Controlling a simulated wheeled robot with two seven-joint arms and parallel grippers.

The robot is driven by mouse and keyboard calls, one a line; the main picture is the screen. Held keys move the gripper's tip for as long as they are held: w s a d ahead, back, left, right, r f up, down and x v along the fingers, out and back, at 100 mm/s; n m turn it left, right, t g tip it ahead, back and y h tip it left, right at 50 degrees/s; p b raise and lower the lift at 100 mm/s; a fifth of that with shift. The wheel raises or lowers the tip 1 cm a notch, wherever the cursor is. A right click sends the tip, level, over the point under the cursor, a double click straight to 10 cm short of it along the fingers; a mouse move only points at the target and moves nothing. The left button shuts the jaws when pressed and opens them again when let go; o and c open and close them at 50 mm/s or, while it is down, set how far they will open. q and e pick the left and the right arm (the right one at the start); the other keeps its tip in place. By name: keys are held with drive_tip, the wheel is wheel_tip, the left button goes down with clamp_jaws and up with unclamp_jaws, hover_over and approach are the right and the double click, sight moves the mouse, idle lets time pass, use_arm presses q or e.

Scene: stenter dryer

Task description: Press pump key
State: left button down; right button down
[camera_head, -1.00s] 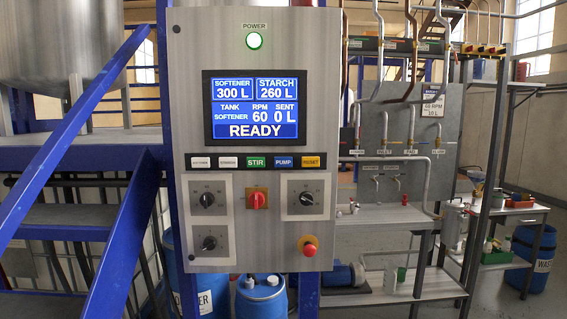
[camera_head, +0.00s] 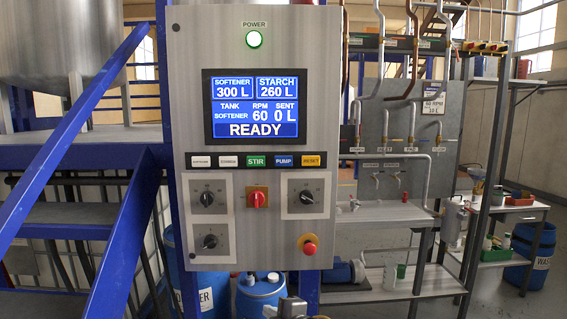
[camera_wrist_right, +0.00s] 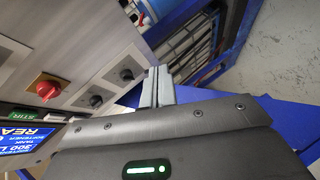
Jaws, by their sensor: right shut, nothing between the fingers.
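The control panel (camera_head: 255,60) fills the middle of the head view. The blue PUMP key (camera_head: 284,160) is in the key row under the screen, between the green STIR key (camera_head: 256,161) and the yellow RESET key (camera_head: 311,160). The screen (camera_head: 254,107) reads SOFTENER, 60 RPM, SENT 0 L, READY. My right gripper (camera_head: 290,308) shows at the bottom edge, well below the keys. In the right wrist view its fingers (camera_wrist_right: 158,86) are shut and empty, with the panel to their left. I cannot make out the PUMP key there. My left gripper is not in view.
A red emergency button (camera_head: 310,249) sticks out at the panel's lower right, between my right gripper and the keys. A red switch (camera_head: 257,199) and several black knobs are below the keys. Blue stair rails (camera_head: 122,240) stand left. Pipes and a shelf (camera_head: 395,213) stand right.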

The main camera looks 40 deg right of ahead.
drive_tip(key=d+r+n+t+y, duration=0.1)
drive_tip(key=r+n, duration=0.3)
drive_tip(key=r, duration=0.7)
drive_tip(key=w+d+r+n+t+y, duration=0.1)
drive_tip(key=d+r+n+t, duration=0.2)
drive_tip(key=r, duration=0.8)
drive_tip(key=d+r+n+t+y, duration=0.1)
drive_tip(key=r+n, duration=0.4)
drive_tip(key=r, duration=0.6)
drive_tip(key=shift+w+d+r+n+t+y, duration=0.15)
drive_tip(key=shift+w+d+n+t+y, duration=0.25)
drive_tip(key=shift+d, duration=0.85)
drive_tip(key=shift+w, duration=0.1)
drive_tip(key=b, duration=0.1)
approach(276, 159)
drive_tip(key=w+a, duration=0.2)
drive_tip(key=w, duration=0.1)
drive_tip(key=shift+w+d+r, duration=0.4)
drive_tip(key=shift+w+r, duration=0.15)
drive_tip(key=shift+w, duration=0.15)
drive_tip(key=shift+w+d, duration=0.25)
drive_tip(key=shift+w, duration=0.05)
